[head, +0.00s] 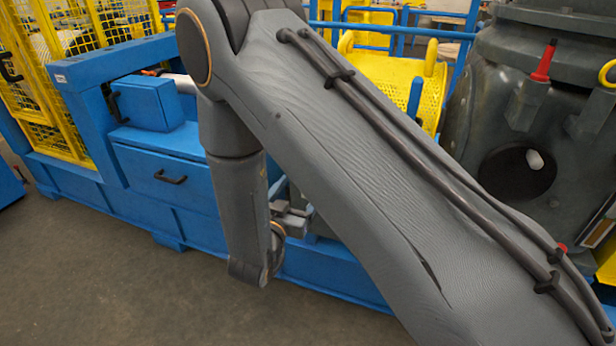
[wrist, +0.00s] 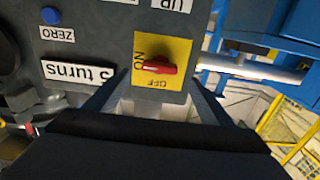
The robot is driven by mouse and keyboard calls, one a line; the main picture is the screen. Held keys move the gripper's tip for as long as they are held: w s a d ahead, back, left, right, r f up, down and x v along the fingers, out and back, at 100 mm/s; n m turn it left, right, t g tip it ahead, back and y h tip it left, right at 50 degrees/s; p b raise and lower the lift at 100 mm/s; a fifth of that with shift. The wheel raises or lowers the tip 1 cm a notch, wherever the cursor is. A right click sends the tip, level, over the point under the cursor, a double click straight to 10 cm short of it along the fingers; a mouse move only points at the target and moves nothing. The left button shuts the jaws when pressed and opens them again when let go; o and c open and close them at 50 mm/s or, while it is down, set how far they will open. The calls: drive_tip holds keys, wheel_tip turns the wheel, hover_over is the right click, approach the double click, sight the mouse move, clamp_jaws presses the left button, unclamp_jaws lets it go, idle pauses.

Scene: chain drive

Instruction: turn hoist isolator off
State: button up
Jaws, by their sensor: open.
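The hoist isolator is a red rotary handle (wrist: 156,69) on a yellow plate (wrist: 178,44) on a dark grey panel. It shows in the wrist view, upper middle. The handle lies roughly level across the picture. The plate's upside-down lettering reads ON by the handle's left end and OFF just below the handle. My gripper (wrist: 160,92) is open, with one finger to each side of the yellow plate in the picture and the handle between their lines. I cannot tell the remaining gap to the handle.
Beside the isolator on the panel are a blue button (wrist: 50,15) marked ZERO and a "5 turns" label (wrist: 77,73). A blue frame (wrist: 250,68) with a pale bar stands right. In the head view, a blue machine base (head: 165,185) stands left, with open floor (head: 100,270) before it.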

drive_tip(key=x, duration=0.6)
drive_tip(key=shift+w, duration=0.3)
drive_tip(key=shift+d, duration=0.1)
drive_tip(key=c, duration=1)
drive_tip(key=shift+c, duration=0.2)
drive_tip(key=shift+n+p, duration=0.4)
drive_tip(key=n+p, duration=0.6)
drive_tip(key=n, duration=1.1)
drive_tip(key=shift+f, duration=0.1)
